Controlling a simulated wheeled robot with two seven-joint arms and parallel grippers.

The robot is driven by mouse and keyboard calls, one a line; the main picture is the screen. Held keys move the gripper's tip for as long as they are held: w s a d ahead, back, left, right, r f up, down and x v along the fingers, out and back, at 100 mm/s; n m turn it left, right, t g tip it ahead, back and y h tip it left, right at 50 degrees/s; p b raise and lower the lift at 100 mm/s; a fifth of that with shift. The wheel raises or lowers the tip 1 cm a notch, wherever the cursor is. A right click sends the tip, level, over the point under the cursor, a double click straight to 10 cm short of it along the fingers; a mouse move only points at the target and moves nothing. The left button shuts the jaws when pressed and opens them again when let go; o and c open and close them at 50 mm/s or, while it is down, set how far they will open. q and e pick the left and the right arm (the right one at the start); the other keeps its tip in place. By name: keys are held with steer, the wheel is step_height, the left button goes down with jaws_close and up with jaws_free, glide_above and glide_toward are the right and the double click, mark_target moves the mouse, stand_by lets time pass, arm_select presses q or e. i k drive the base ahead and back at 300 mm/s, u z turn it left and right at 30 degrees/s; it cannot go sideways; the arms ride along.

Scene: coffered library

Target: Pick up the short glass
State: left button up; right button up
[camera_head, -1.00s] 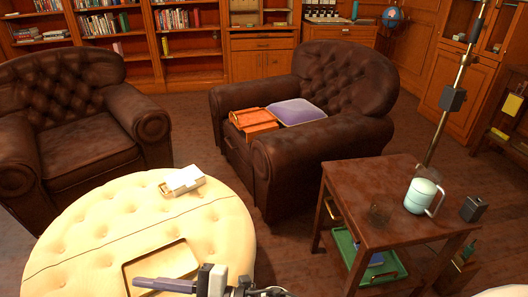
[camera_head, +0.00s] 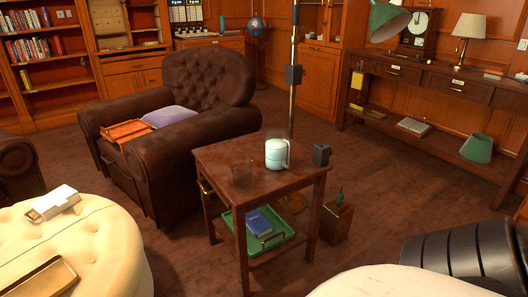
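Neither of my grippers shows in the head view, and nothing touches the glass.
A small black box (camera_head: 321,154) stands right of the mug. The lower shelf holds a green tray (camera_head: 284,236) with a blue book (camera_head: 259,223). A leather armchair (camera_head: 160,157) stands behind, a cream ottoman (camera_head: 110,247) left.

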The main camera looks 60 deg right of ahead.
mark_target(242, 167)
steer(key=z, duration=1.1)
steer(key=i, duration=0.9)
steer(key=z, duration=1)
steer(key=k, duration=0.45)
steer(key=u, duration=1.2)
